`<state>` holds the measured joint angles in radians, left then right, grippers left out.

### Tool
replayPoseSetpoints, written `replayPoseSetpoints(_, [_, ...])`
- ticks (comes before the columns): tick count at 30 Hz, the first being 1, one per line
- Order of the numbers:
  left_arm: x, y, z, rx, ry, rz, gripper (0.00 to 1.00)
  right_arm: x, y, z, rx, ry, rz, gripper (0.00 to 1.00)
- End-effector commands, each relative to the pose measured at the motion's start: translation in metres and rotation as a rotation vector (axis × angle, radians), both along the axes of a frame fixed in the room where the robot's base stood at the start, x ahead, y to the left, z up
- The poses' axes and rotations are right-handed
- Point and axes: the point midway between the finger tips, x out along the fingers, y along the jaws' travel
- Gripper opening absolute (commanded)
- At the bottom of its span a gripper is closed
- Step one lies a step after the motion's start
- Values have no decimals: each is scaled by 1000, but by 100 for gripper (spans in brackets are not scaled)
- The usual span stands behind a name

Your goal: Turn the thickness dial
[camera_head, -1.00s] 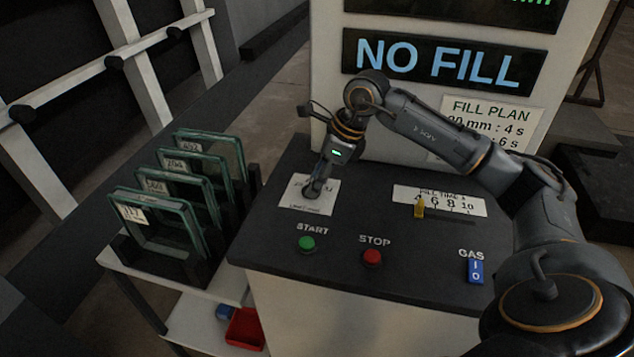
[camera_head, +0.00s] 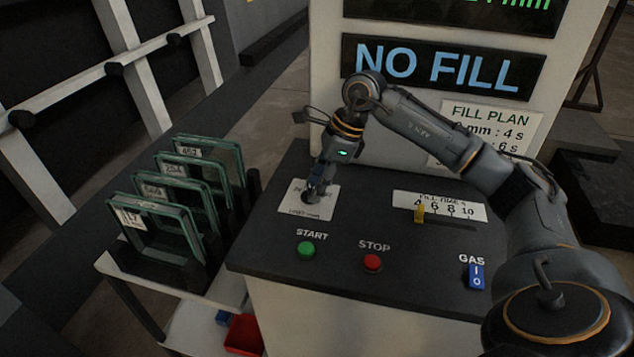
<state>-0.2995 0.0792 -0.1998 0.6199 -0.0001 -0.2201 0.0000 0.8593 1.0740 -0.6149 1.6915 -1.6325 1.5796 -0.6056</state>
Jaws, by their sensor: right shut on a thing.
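The thickness dial (camera_head: 310,197) sits on a white label plate (camera_head: 292,208) at the left of the dark control panel. It is dark and mostly covered by my right gripper (camera_head: 316,190). My right gripper points down and is shut on the dial. The plate's print is partly hidden and too small to read. A display above reads NO FILL (camera_head: 437,68), and the screen over it shows green text ending in "mm", cut off by the frame. My left gripper is not in view.
The panel also has a green START button (camera_head: 306,249), a red STOP button (camera_head: 373,262), a yellow fill time slider (camera_head: 419,213) and a blue GAS switch (camera_head: 476,276). Several glass panes (camera_head: 160,222) stand in a rack at the left. A red bin (camera_head: 244,335) is below.

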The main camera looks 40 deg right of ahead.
Motion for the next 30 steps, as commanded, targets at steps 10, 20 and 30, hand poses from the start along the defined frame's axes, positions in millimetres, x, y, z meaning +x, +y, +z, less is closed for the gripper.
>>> replayPoseSetpoints(10, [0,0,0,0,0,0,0,0,0,0,0,0,-1,62])
replayPoseSetpoints(20, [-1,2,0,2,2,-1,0,-3,-9,23,-2,-5,-3,62])
replayPoseSetpoints(30, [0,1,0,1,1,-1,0,-17,-32,88,1,-5,-4,62])
